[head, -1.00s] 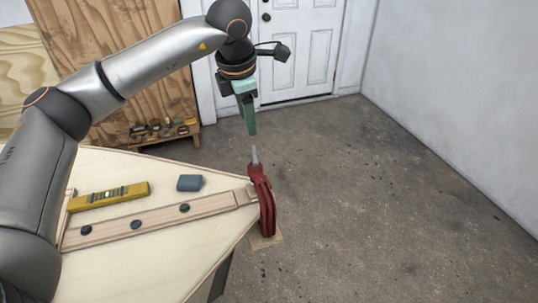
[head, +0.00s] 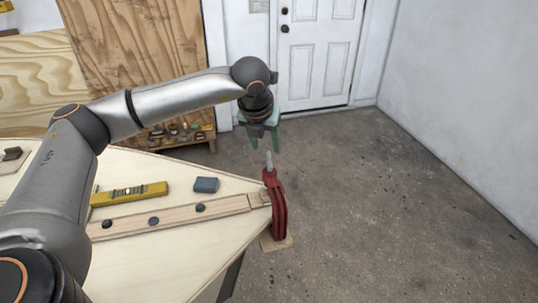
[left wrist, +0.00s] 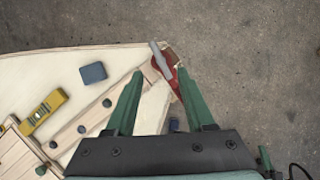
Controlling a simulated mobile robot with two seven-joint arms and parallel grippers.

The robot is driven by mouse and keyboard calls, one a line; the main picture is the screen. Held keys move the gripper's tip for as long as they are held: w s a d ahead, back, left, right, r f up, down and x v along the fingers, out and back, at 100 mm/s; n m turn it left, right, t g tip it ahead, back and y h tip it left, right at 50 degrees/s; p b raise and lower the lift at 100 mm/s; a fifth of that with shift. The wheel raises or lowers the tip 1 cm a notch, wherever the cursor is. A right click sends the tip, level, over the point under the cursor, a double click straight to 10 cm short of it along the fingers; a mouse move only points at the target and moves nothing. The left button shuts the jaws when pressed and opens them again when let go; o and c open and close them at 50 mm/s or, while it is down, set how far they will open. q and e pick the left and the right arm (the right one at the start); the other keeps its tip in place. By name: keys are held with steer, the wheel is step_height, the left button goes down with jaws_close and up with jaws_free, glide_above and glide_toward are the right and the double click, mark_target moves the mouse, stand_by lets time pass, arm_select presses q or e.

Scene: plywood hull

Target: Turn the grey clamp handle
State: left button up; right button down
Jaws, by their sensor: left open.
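The red clamp (head: 279,210) sits at the tip of the plywood hull (head: 200,245), by the end of a wooden strip. Its grey clamp handle (head: 269,160) sticks up from its top. My left gripper (head: 265,149) points down just above the handle, open, its green fingers on either side of the handle's top in the picture. In the left wrist view, the grey handle (left wrist: 160,60) lies slanted between and beyond the fingertips (left wrist: 160,74), with part of the red clamp (left wrist: 174,83) beside it. I see no clear contact. My right gripper is out of view.
On the hull lie a yellow level (head: 130,194), a blue-grey block (head: 206,184) and a wooden strip (head: 180,216) with dark knobs. A low shelf (head: 180,139) with small items stands behind. Open concrete floor (head: 400,210) is on the right.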

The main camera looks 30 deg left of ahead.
mark_target(269, 158)
arm_select(q)
steer(key=x, duration=0.6)
steer(key=shift+w+f, duration=0.15)
jaws_close()
stand_by(0.4)
